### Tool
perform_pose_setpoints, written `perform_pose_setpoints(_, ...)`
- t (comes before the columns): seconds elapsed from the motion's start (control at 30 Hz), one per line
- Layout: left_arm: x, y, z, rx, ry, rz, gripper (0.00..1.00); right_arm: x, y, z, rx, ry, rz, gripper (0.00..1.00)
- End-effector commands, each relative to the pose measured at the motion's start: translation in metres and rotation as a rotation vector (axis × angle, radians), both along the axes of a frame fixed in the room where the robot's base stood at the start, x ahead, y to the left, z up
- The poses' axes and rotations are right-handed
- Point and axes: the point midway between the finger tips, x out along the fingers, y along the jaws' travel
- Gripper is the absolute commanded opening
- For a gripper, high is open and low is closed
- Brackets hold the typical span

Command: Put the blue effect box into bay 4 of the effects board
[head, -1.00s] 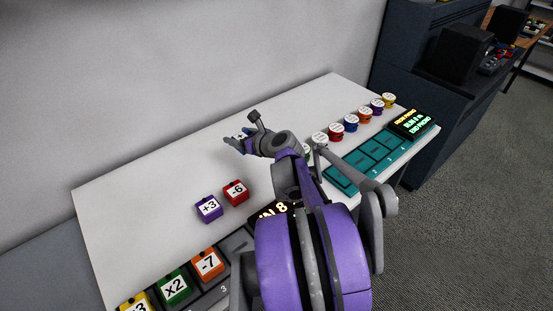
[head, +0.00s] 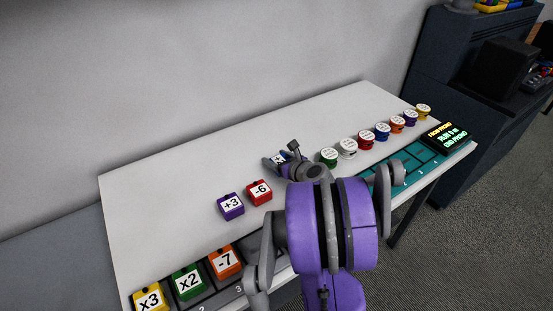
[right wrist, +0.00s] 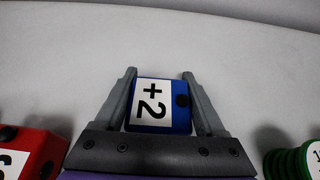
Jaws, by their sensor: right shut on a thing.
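The blue effect box (right wrist: 181,107), with a white "+2" label, sits between the two fingers of my right gripper (right wrist: 162,90) in the right wrist view. The fingers are shut on its sides. In the head view my right gripper (head: 278,162) is over the white table, with only a little of the box showing. The effects board (head: 207,302) is at the front left, holding the yellow "x3" box (head: 150,298), green "x2" box (head: 188,282) and orange "-7" box (head: 225,262). My left gripper is not in view.
A purple "+3" box (head: 231,206) and red "-6" box (head: 259,192) stand behind the board. Several coloured round pieces, including a green one (head: 329,157), line the right side near a teal board (head: 425,160) and a display (head: 446,135). The back table is clear.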

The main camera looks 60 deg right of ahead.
Motion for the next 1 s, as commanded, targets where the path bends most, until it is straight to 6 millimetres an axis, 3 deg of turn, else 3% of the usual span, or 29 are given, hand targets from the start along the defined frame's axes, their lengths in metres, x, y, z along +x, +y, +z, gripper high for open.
perform_pose_setpoints(0.27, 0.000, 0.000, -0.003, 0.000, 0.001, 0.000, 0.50, 0.000, 0.000, -0.003, 0.000, 0.000, 0.000, 0.08)
perform_pose_setpoints(0.3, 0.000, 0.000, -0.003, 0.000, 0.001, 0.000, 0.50, 0.000, 0.000, -0.003, 0.000, 0.000, 0.000, 0.76)
perform_pose_setpoints(0.43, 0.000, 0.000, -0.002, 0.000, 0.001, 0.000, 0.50, 0.000, 0.000, -0.002, 0.000, 0.000, 0.000, 0.99)
perform_pose_setpoints(0.77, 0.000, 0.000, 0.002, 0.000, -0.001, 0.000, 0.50, 0.000, 0.000, 0.003, 0.000, -0.001, 0.000, 1.00)
perform_pose_setpoints(1.0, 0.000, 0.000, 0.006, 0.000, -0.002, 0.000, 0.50, -0.035, 0.020, 0.019, -0.001, 0.000, -0.005, 1.00)
